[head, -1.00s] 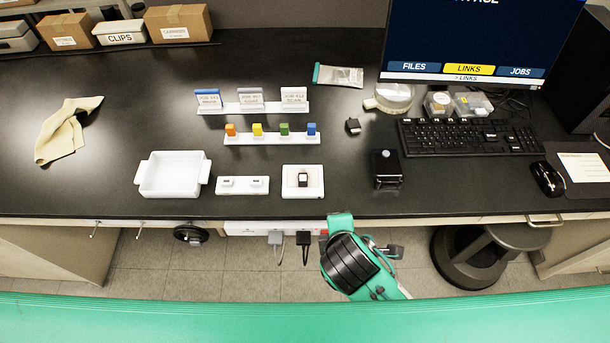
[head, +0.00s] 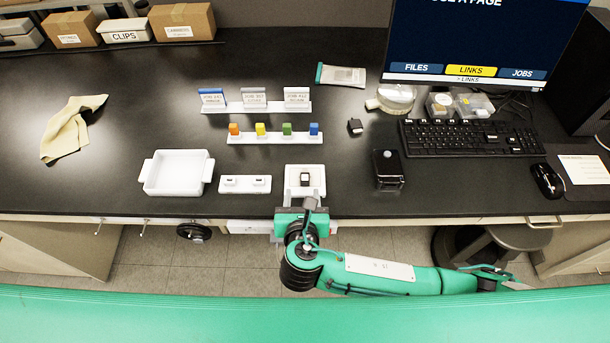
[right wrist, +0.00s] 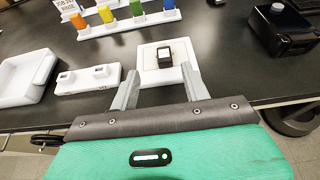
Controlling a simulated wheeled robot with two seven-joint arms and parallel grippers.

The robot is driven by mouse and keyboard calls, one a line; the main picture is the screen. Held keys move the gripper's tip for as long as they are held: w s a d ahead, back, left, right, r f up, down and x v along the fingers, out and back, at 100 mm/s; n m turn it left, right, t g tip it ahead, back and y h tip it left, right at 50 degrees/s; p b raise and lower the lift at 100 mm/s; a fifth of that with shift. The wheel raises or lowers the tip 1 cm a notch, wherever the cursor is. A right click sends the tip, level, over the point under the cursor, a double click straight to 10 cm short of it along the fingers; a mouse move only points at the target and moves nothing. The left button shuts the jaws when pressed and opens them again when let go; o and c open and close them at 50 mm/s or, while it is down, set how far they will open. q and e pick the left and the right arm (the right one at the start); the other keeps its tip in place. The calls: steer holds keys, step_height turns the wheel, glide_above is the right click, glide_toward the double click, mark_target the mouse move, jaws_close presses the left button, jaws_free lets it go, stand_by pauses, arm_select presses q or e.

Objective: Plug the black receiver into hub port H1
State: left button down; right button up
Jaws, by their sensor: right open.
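A small black piece with a pale top (head: 305,177) lies on a white square stand (head: 291,190) at the bench front; it also shows in the right wrist view (right wrist: 165,54). I cannot tell for certain which is the receiver. A white block with two small ports or plugs (head: 245,184), perhaps the hub, sits left of the stand; no H1 label is legible. My right gripper (right wrist: 162,90) is open and empty, its fingers just in front of the stand. My left gripper is out of view.
A white tray (head: 148,171) stands left of the two-port block. Behind are a rack of coloured sticks (head: 275,139) and a row of job cards (head: 255,107). A black box-like device (head: 387,170) stands to the right. Bare bench lies between it and the stand.

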mark_target(305, 177)
steer(key=shift+x, duration=0.9)
steer(key=shift+w+d+f+p, duration=0.1)
steer(key=shift+w+p, duration=0.35)
steer(key=shift+w, duration=0.1)
steer(key=x, duration=0.1)
steer(key=p+x, duration=0.1)
steer(key=x, duration=0.1)
steer(key=shift+w+d+f, duration=0.15)
steer(key=shift+d+f, duration=0.05)
steer(key=shift+d, duration=0.05)
steer(key=shift+w+f, duration=0.3)
steer(key=shift+w, duration=0.1)
jaws_close()
steer(key=shift+r, duration=0.1)
step_height(305, 177, up, 20)
steer(key=b, duration=0.2)
